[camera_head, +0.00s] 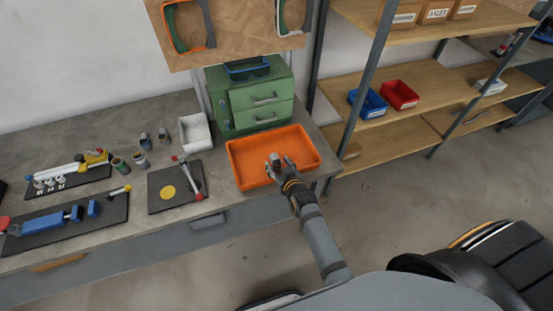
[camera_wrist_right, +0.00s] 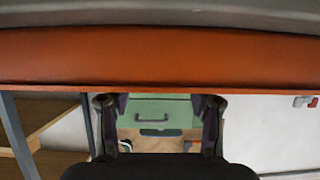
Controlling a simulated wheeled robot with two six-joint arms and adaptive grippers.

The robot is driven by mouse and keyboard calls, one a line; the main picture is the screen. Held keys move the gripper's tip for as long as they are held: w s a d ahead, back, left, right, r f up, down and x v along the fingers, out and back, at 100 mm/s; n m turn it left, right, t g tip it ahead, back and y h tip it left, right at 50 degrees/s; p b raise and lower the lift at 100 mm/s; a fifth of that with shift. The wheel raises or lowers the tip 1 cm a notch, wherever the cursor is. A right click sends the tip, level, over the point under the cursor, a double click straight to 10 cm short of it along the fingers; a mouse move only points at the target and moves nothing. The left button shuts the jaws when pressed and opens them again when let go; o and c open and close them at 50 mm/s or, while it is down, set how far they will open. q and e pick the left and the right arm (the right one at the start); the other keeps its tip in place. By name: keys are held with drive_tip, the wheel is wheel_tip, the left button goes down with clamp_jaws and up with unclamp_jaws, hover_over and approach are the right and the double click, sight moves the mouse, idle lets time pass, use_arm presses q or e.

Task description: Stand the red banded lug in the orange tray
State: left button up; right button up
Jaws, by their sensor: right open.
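The orange tray (camera_head: 240,175) lies on the right end of the bench, in front of the green cabinet. My right gripper (camera_head: 280,165) reaches over its front rim with its fingers open. A small dark upright piece (camera_head: 275,158), which looks like the lug, shows at the fingertips inside the tray; its band colour is too small to tell. In the right wrist view, the tray's front wall (camera_wrist_right: 160,60) crosses the upper part, and the open fingers of my right gripper (camera_wrist_right: 160,103) end at its edge. No lug shows there. My left gripper is out of view.
The green cabinet (camera_head: 250,97) stands behind the tray. A white bin (camera_head: 195,133) and several small cylindrical pieces (camera_head: 141,160) stand to the left. A dark mat (camera_head: 160,203) with a yellow disc lies left of the tray. Shelving stands at the right. Much of the tray floor is bare.

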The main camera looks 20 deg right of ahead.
drive_tip(key=p+v, duration=0.1)
drive_tip(key=v, duration=0.1)
drive_tip(key=r+p+v, duration=0.1)
drive_tip(key=p+v, duration=0.1)
drive_tip(key=v, duration=0.1)
drive_tip(key=shift+w, duration=0.15)
use_arm(q)
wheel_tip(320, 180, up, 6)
drive_tip(key=p, duration=0.1)
use_arm(e)
drive_tip(key=v, duration=0.5)
drive_tip(key=shift+f, duration=0.4)
